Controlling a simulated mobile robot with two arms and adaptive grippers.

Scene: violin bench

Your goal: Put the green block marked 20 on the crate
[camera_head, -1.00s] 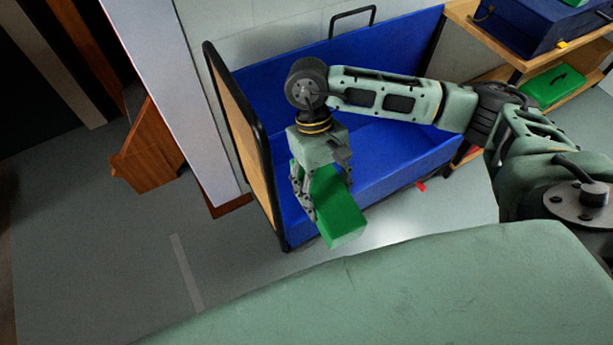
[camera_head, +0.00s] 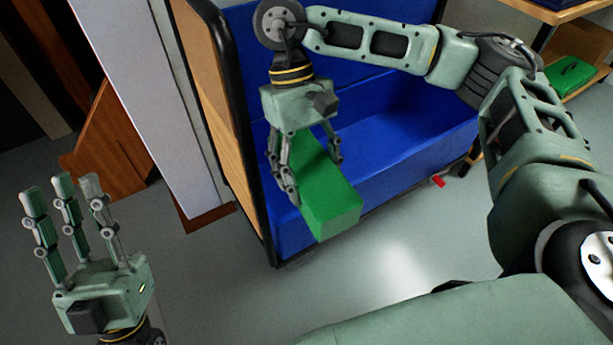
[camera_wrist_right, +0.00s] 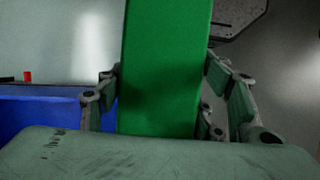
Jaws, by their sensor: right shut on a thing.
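A green block (camera_head: 328,200) is held between the fingers of my right gripper (camera_head: 305,178), which is shut on it. The block hangs tilted in front of a blue trolley. The right wrist view shows the same block (camera_wrist_right: 165,70) upright between the fingers. No number can be read on its visible faces. My left gripper (camera_head: 63,190) is at the lower left, its fingers pointing up, apart and empty. I cannot pick out a crate for certain.
The blue trolley (camera_head: 400,140) has a wooden, black-framed side panel (camera_head: 215,110). A wooden shelf (camera_head: 565,15) at the upper right holds a green case (camera_head: 570,75). A brown wooden piece (camera_head: 105,150) stands at the left. Grey floor (camera_head: 400,235) is clear in front.

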